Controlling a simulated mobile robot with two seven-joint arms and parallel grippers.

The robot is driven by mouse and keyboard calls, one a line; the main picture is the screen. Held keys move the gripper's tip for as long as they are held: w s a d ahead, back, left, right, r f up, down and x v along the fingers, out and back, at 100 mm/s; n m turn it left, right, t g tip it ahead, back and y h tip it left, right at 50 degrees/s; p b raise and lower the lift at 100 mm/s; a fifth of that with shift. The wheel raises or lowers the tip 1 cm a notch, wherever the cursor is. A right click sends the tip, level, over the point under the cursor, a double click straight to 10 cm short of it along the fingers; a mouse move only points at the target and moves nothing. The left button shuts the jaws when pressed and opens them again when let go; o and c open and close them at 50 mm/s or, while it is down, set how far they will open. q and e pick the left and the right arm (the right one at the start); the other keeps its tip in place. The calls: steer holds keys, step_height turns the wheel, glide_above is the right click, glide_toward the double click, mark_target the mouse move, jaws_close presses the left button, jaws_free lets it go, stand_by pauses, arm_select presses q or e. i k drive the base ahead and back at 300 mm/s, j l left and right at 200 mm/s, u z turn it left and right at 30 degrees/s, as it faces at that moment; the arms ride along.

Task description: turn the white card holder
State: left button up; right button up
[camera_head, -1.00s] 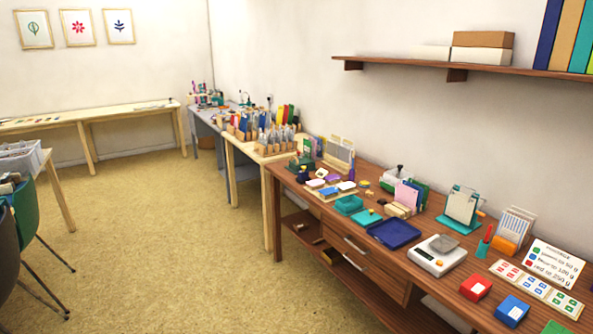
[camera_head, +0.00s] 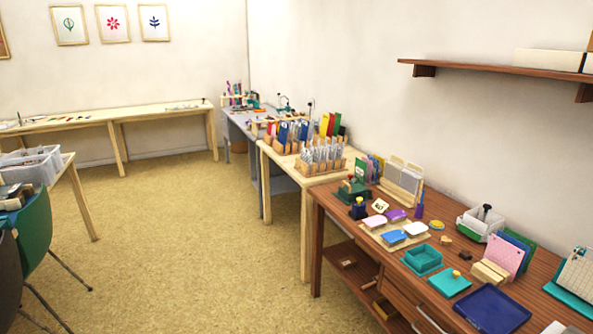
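I cannot tell for sure which thing is the white card holder. A wooden rack (camera_head: 398,197) with pale upright cards stands at the back of the brown table, near its far end. A wooden block holder (camera_head: 490,272) with an upright pink card (camera_head: 507,254) stands further right. A teal stand (camera_head: 570,296) with a white sheet (camera_head: 580,270) is cut off by the right edge. An open white box (camera_head: 476,222) with a dark-handled thing in it stands at the back. Neither gripper is in view.
The brown table (camera_head: 340,205) also bears a teal tray (camera_head: 422,260), a dark blue tray (camera_head: 492,309) and several coloured pads. A wall shelf (camera_head: 480,70) hangs above. A green chair (camera_head: 35,225) stands at left. The floor (camera_head: 200,260) between is clear.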

mark_target(480, 229)
steer(key=i+j+z, duration=0.15)
steer(key=i+z, duration=0.25)
steer(key=i, duration=0.15)
steer(key=i+j+z, duration=0.45)
steer(key=i+l, duration=0.05)
steer(key=l, duration=0.05)
